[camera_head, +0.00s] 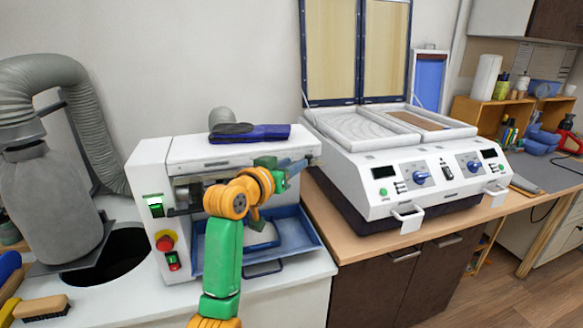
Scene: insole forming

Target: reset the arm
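My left arm, green and orange, reaches up from the bottom centre in front of the white machine (160,190). My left gripper (298,165) is at the machine's upper right front edge, pointing right. Its fingers are small and partly merge with the background, so I cannot tell whether they are open or shut or hold anything. My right gripper is out of view. A dark blue and black insole-like piece (262,132) lies on top of the white machine, above and left of my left gripper.
A blue tray (303,243) sits at the machine's front, partly behind my arm. To the right, a white two-bay press (385,170) stands with its lids raised on a wooden counter (345,250). A grey hose and canister (52,195) and a brush (40,307) are at left.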

